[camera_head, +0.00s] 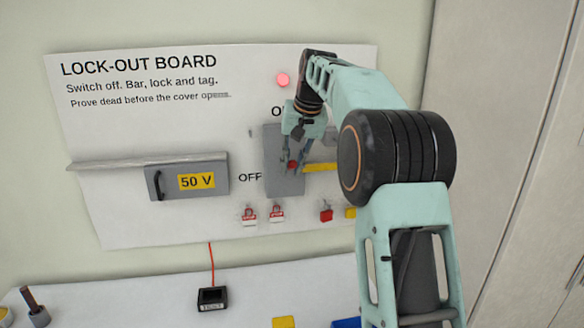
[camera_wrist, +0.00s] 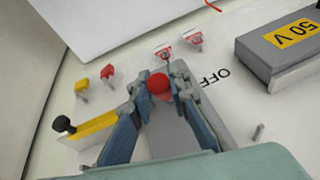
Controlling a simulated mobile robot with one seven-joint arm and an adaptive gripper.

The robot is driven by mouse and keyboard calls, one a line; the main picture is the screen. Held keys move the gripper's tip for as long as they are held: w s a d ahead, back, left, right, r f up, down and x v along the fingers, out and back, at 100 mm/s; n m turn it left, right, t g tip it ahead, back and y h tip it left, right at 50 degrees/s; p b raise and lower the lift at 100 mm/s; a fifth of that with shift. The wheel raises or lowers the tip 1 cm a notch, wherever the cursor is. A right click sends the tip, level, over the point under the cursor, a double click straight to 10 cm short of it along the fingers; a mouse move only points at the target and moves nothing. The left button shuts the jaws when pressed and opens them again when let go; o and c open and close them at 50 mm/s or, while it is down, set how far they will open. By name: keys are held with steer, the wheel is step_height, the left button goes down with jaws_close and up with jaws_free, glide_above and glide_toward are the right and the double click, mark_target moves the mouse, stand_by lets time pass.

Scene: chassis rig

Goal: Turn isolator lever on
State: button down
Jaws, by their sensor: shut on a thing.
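The isolator is a grey box (camera_head: 270,150) on the lock-out board, with OFF printed at its lower left and a partly hidden label starting with "O" above it. The red lever knob (camera_head: 292,166) sits low on the box, near the height of OFF. In the wrist view the red knob (camera_wrist: 158,83) lies between my fingertips. My gripper (camera_head: 290,165) is shut on the lever; it also shows in the wrist view (camera_wrist: 160,88). The lever's shaft is mostly hidden by my fingers.
A yellow bar (camera_head: 319,167) sticks out right of the isolator, with a black knob (camera_wrist: 63,124) at its end. Red-and-white tags (camera_head: 249,215) and a red padlock (camera_head: 326,213) hang below. A grey 50 V cover (camera_head: 190,180) is at left. A red lamp (camera_head: 283,80) glows above.

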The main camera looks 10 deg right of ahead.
steer(key=shift+w+r+g, duration=0.15)
steer(key=shift+r+g, duration=0.05)
steer(key=shift+g, duration=0.1)
stand_by(0.4)
steer(key=c, duration=1.8)
jaws_free()
steer(key=shift+r, duration=0.1)
steer(key=shift+v, duration=5.9)
steer(key=shift+a, duration=0.1)
